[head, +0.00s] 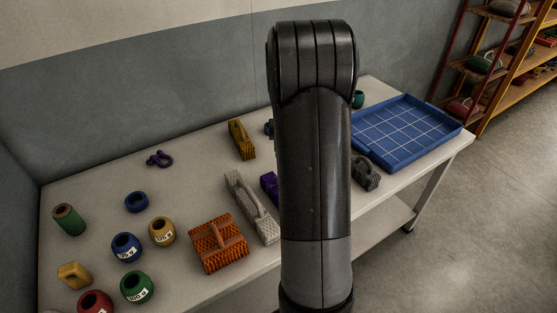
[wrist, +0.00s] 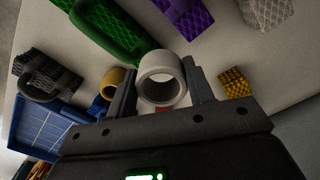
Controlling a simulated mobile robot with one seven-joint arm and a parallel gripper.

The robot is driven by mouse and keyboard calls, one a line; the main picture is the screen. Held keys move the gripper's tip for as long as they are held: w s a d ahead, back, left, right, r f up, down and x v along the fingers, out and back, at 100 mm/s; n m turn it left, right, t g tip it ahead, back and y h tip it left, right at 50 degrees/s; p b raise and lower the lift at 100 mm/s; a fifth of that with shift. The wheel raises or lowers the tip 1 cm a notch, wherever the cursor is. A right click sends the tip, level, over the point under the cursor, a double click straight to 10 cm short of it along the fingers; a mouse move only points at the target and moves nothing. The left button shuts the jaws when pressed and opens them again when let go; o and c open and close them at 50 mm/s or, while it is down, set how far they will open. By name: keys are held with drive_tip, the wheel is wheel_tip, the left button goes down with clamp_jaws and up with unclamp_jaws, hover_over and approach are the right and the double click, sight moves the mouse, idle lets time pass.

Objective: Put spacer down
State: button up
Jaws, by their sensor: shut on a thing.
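The spacer, a short pale grey ring (wrist: 160,63), sits between the two fingers of my gripper (wrist: 158,70) in the wrist view. The fingers are shut on its outer sides, and its open bore faces the camera. Whether it touches the table below cannot be told. In the head view my arm hides both the gripper and the spacer.
A blue gridded tray (head: 405,132) lies at the table's right end, with a dark grey block (head: 365,174) beside it. An orange brush (head: 218,245), a pale grey handled tool (head: 250,207) and several coloured rings crowd the left. Bare tabletop (head: 195,160) shows toward the back.

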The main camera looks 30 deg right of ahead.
hover_over(255, 177)
wheel_tip(255, 177, down, 8)
drive_tip(key=shift+f, duration=0.1)
drive_tip(key=shift+a+f, duration=0.1)
drive_tip(key=shift+f, duration=1.95)
drive_tip(key=shift+f, duration=0.15)
drive_tip(key=o, duration=1)
